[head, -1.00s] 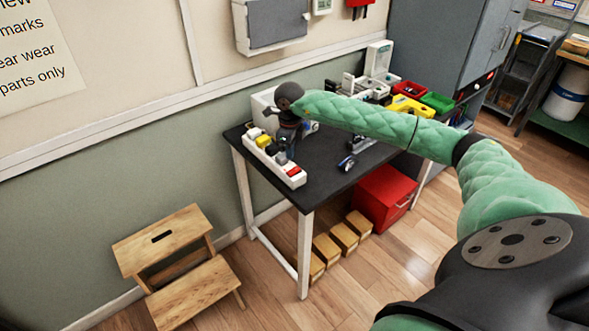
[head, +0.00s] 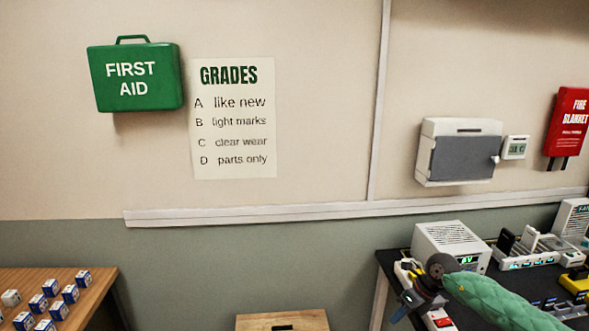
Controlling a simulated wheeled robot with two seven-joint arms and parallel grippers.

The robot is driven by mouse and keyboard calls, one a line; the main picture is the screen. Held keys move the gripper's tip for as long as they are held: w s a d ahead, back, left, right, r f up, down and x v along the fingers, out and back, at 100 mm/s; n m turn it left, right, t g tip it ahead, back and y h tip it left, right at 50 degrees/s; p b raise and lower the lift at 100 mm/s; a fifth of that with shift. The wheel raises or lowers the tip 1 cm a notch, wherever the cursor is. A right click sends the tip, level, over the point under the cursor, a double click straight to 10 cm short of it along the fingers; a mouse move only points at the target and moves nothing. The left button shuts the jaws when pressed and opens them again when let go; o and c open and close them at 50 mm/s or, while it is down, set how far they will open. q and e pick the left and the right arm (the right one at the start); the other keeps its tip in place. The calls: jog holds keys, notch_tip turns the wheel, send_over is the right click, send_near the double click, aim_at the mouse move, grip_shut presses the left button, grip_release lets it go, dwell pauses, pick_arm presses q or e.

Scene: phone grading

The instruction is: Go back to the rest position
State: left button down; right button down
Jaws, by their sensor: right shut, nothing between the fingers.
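My right arm comes in from the lower right in its green padded sleeve. My right gripper (head: 401,312) is at the bottom of the view, over the left end of the dark workbench (head: 388,262). It is shut and holds nothing. It overlaps a white strip of parts (head: 405,268) on the bench in the picture; whether it touches the strip cannot be told. My left gripper is not in view.
A white box with a lit display (head: 452,243) and a white rack (head: 530,250) stand on the bench. A wooden step stool (head: 283,321) stands left of it. A wooden table (head: 50,281) with several small boxes is at lower left.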

jog(key=a+f+m+t+y, duration=0.2)
jog(key=a+m+t+y, duration=0.25)
jog(key=a, duration=0.35)
jog(key=a+f+m+t+y, duration=0.25)
jog(key=a+m+y, duration=0.25)
jog(key=a, duration=0.4)
jog(key=s+d+f+m+t+h, duration=0.1)
jog(key=s+d+f+m+h, duration=0.3)
jog(key=f+m, duration=0.45)
jog(key=s+d+f+m+t+h, duration=0.1)
jog(key=s+f+m+t+h, duration=0.1)
jog(key=s+f+m+h, duration=0.55)
jog(key=s+d+f+m+t+h, duration=0.1)
jog(key=s+d+f+m+h, duration=0.15)
jog(key=f+m, duration=0.8)
jog(key=s+a+f+m+g, duration=0.2)
jog(key=s+f+g, duration=0.3)
jog(key=s, duration=0.9)
jog(key=s+a+f+m+g, duration=0.1)
jog(key=s+f+g, duration=0.4)
jog(key=s+f, duration=0.7)
jog(key=s+m, duration=0.1)
jog(key=s, duration=0.1)
jog(key=shift+s+a+m, duration=0.3)
jog(key=shift+s+a, duration=0.05)
